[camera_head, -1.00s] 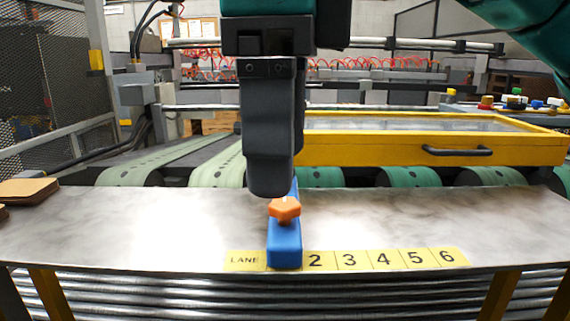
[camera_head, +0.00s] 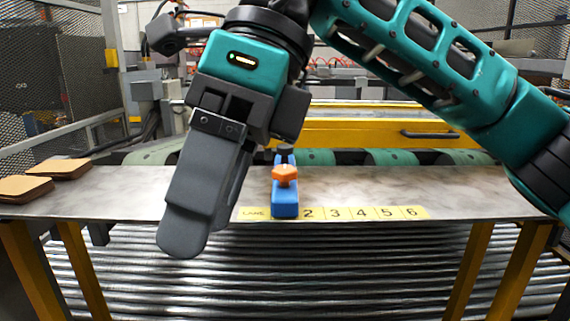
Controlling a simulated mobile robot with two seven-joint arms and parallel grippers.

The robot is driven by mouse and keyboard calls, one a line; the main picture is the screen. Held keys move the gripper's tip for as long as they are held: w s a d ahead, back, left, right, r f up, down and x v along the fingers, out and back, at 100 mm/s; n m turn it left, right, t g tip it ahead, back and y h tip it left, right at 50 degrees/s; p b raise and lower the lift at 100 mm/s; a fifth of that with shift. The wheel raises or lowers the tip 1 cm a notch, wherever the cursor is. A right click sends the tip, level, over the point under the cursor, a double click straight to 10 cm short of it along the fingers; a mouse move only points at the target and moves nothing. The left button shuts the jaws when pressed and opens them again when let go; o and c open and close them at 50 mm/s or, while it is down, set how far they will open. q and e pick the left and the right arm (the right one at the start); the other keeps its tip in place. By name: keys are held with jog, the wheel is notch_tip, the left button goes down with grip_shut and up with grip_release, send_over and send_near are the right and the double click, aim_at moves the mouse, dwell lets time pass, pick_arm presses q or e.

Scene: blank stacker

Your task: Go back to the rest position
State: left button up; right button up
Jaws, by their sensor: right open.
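My right gripper (camera_head: 200,190) is in the left-centre of the head view, on the teal arm that comes in from the right. Its dark fingers point down, tilted to the left, and nothing shows between them. The fingers overlap in this view, so the gap between them is hidden. It is apart from the blue block (camera_head: 285,203) with the orange knob (camera_head: 285,174), which stands on the metal table at the lane label strip. My left gripper is not in view.
The metal table (camera_head: 370,190) has a label strip (camera_head: 360,213) with lanes 2 to 6. Brown blanks (camera_head: 58,168) lie in stacks at the left end. Steel rollers (camera_head: 330,270) run below the front edge. A yellow frame (camera_head: 370,133) stands behind. The table right of the block is clear.

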jog(key=w+a+r+m+g+y+p, duration=0.1)
jog(key=w+m+g+y, duration=0.15)
jog(key=m+y, duration=0.45)
jog(key=w+a+m+g+y, duration=0.1)
jog(key=w+m+g+y, duration=0.15)
jog(key=y, duration=0.95)
jog(key=w+d+f+m+t+h, duration=0.5)
jog(key=f+m+t, duration=0.3)
jog(key=m+t, duration=0.7)
jog(key=w+d+f+m+t+h, duration=0.3)
jog(key=w+d+f+m+t, duration=0.35)
jog(key=m+t, duration=0.8)
jog(key=s+d+f+m+g+h, duration=0.1)
jog(key=d+f+m+h, duration=0.25)
jog(key=f, duration=0.65)
jog(key=s+d+f+m+g+h, duration=0.1)
jog(key=s+d+f+m+h, duration=0.15)
jog(key=f+m+h, duration=0.45)
jog(key=s+d+f+g, duration=0.2)
jog(key=s+f, duration=0.2)
jog(key=f, duration=0.2)
jog(key=s+d+f+m+g+h+p, duration=0.1)
jog(key=s+d+f+g, duration=0.1)
jog(key=f, duration=0.4)
jog(key=s+d+f+g+h, duration=0.1)
jog(key=s+d+f+g, duration=0.2)
jog(key=s+f, duration=0.3)
jog(key=shift+s+d+f, duration=0.15)
jog(key=shift+s+d, duration=0.25)
jog(key=shift+s, duration=0.15)
